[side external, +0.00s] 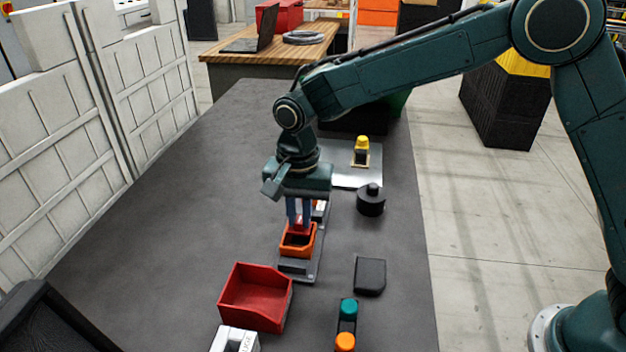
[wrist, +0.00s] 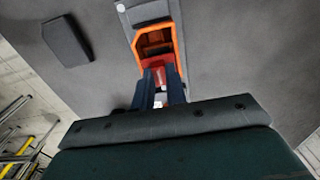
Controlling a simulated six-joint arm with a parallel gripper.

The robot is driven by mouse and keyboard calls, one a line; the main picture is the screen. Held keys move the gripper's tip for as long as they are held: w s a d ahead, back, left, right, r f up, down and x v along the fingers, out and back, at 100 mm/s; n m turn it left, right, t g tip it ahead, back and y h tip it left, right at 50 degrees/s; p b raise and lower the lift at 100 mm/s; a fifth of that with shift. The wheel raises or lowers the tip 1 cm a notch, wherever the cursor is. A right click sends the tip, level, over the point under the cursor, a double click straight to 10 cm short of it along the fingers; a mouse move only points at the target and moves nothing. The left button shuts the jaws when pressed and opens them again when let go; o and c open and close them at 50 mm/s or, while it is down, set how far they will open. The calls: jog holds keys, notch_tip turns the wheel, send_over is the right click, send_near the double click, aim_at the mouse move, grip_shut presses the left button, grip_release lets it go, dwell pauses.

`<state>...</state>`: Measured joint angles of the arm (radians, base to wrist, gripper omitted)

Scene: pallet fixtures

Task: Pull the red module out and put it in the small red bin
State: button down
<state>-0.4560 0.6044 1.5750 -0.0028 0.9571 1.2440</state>
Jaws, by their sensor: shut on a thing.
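The red module (side external: 300,221) is between the blue fingers of my gripper (side external: 299,212), which is shut on it. It is at the far end of an orange holder (side external: 286,249) on a grey fixture plate. The wrist view shows my gripper (wrist: 160,82) with the red module (wrist: 155,62) at its tips, against the orange holder (wrist: 178,44). My fingers hide part of the module, and I cannot tell whether its lower end is inside the holder. The small red bin (side external: 233,318) stands open and empty in front of the fixture, towards the camera.
A white box (side external: 232,341) stands near the red bin. A black block (side external: 370,277), a rack with teal and orange caps (side external: 347,325) and a black round part (side external: 371,200) are to the right. A yellow-topped part (side external: 361,150) stands behind. The left of the table is clear.

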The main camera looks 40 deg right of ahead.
jog(key=shift+r, duration=1.65)
jog(key=shift+s+a+r, duration=0.1)
jog(key=shift+a+r, duration=0.25)
jog(key=shift+a, duration=0.05)
jog(key=s+a+r, duration=0.3)
jog(key=a+r, duration=0.4)
jog(key=a, duration=0.1)
notch_tip(320, 180, up, 6)
jog(key=f, duration=0.1)
send_over(260, 306)
notch_tip(260, 306, down, 20)
jog(key=shift+r, duration=0.2)
jog(key=shift+f, duration=0.15)
